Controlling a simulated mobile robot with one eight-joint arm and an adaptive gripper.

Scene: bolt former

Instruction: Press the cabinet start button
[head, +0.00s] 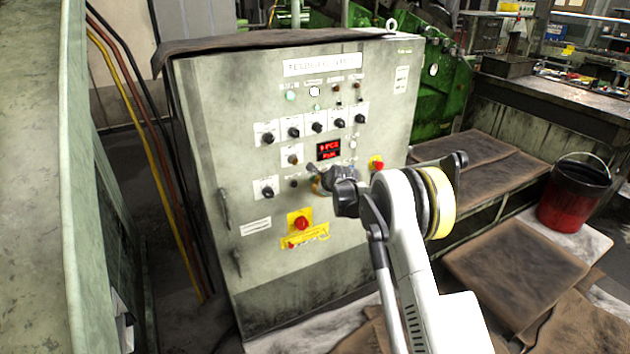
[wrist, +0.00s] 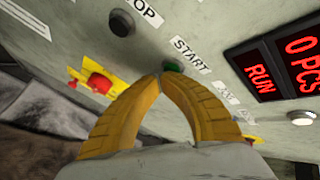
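The grey control cabinet (head: 205,130) stands in the middle of the head view, its front full of knobs and lamps. The green button (wrist: 172,67) under the "START" label (wrist: 189,54) is partly hidden behind my fingertips in the wrist view. In the head view my gripper and wrist hide it. My gripper (wrist: 163,76) has its two yellow fingers together at the tips, with nothing between the tips. The tips are right at the green button; I cannot tell whether they touch it. My gripper also shows at the panel in the head view (head: 316,178).
A black button (wrist: 121,22) sits by the "STOP" label. The red display (head: 328,151) reads "RUN" and "0 PCS" in the wrist view. A red mushroom button (head: 302,223) on yellow is lower on the panel, another (head: 377,162) right. A red-black bucket (head: 572,200) stands right.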

